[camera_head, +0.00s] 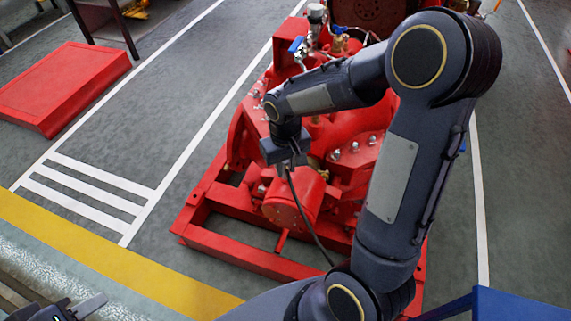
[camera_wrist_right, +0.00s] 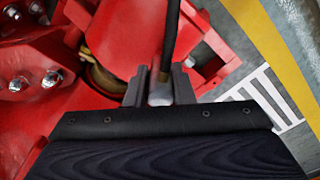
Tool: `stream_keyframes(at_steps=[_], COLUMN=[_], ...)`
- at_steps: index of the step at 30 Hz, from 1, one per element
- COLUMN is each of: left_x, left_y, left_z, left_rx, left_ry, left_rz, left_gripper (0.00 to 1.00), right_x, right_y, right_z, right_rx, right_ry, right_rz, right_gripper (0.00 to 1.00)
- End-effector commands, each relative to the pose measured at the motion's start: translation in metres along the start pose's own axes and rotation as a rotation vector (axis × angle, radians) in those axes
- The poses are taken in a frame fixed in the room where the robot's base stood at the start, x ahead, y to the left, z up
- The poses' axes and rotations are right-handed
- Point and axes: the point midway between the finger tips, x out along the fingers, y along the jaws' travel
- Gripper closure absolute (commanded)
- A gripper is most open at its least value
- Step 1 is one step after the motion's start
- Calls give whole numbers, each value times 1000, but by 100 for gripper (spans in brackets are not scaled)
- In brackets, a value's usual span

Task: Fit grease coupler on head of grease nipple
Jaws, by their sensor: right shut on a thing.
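My right gripper (camera_head: 290,166) is over the red pumpset (camera_head: 290,208), pointing down at it. In the right wrist view its two fingers (camera_wrist_right: 160,88) are shut on a grey cylindrical end piece, the grease coupler (camera_wrist_right: 160,95). A black hose (camera_wrist_right: 170,40) runs from the coupler, and in the head view the hose (camera_head: 305,222) hangs down across the pumpset's front. I cannot make out the grease nipple or tell whether the coupler touches anything. My left gripper (camera_head: 75,309) is low at the left, partly cut off by the frame edge, well away from the pumpset.
The pumpset stands on a red base frame (camera_head: 230,257). Bolts (camera_head: 354,147) and a blue-handled valve (camera_head: 297,46) stick up from it. A red slab (camera_head: 65,87) lies on the floor at left. The marked floor left of the pumpset is clear. A blue edge (camera_head: 510,306) shows at bottom right.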

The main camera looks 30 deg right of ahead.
Motion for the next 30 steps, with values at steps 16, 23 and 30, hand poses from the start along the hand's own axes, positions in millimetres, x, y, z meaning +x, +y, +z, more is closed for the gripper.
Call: stream_keyframes(at_steps=[16,23,30], left_x=[8,7,7], left_y=[-3,-3,-3], left_z=[4,4,4], left_rx=[0,0,0], left_ry=[0,0,0], left_rz=[0,0,0], left_gripper=[64,64,64], right_x=[12,11,11], right_y=[0,0,0], right_z=[0,0,0], right_rx=[0,0,0], right_ry=[0,0,0], right_rz=[0,0,0], right_gripper=[100,65,53])
